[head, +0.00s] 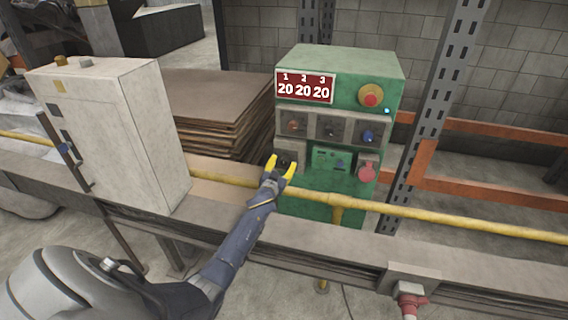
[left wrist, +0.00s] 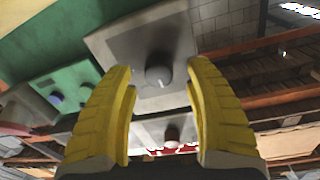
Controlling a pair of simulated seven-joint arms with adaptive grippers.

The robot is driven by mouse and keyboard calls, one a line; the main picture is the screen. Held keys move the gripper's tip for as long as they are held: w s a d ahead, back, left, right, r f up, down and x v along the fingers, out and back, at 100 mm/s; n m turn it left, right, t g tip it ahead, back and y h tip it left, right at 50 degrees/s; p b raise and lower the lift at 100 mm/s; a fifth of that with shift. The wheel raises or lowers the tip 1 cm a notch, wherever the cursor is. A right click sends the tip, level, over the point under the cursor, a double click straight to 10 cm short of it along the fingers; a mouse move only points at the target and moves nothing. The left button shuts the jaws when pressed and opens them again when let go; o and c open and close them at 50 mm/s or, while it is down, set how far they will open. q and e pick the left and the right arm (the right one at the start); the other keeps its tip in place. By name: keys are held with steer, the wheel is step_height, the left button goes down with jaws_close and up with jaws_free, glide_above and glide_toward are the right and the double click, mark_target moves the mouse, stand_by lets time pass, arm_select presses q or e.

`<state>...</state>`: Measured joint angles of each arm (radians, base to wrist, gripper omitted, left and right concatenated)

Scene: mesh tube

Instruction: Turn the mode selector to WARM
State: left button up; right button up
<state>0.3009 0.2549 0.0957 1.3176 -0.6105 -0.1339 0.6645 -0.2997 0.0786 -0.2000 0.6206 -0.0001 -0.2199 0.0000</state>
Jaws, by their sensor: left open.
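A dark round knob (left wrist: 157,73) on a grey plate, seemingly the mode selector, lies between my left fingertips in the left wrist view. A short pale mark shows at its edge; no WARM label is readable. My left gripper (head: 281,164) is open at the lower left of the green control box (head: 313,197). In the left wrist view, its yellow fingers (left wrist: 159,70) stand on either side of the knob, with visible gaps. In the head view, the fingers largely hide the knob. My right gripper is in neither view.
Three knobs sit on the grey panel (head: 349,129) above, below a red display (head: 305,87). A red emergency button (head: 370,95) and a red knob (head: 367,172) are at right. A yellow pipe (head: 420,214) crosses in front; a pale cabinet (head: 115,135) stands left.

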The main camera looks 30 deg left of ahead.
arm_select(q)
steer(key=shift+x, duration=0.75)
steer(key=shift+c, duration=0.2)
jaws_close()
